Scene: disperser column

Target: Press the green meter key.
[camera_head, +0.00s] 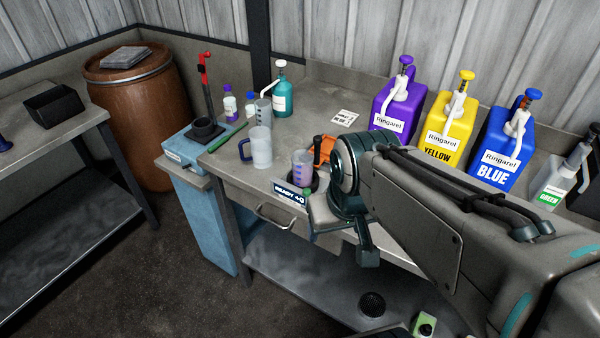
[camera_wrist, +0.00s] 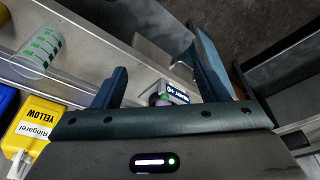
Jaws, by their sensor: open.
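The meter's dark display (camera_head: 289,194) reads "READY" with "+0" in the head view and sits at the front edge of the bench. The green key (camera_head: 307,192) shows as a small green patch at the display's right end. A beaker with purple marks (camera_head: 302,170) stands just behind it. In the head view my arm hides part of the gripper.
The bench (camera_head: 240,180) also carries a clear jug (camera_head: 261,150), a teal pump bottle (camera_head: 282,95) and an orange object (camera_head: 322,150) close to the meter. Purple (camera_head: 390,122), yellow (camera_head: 447,145) and blue (camera_head: 495,162) jugs stand behind my arm. Open floor lies at front left.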

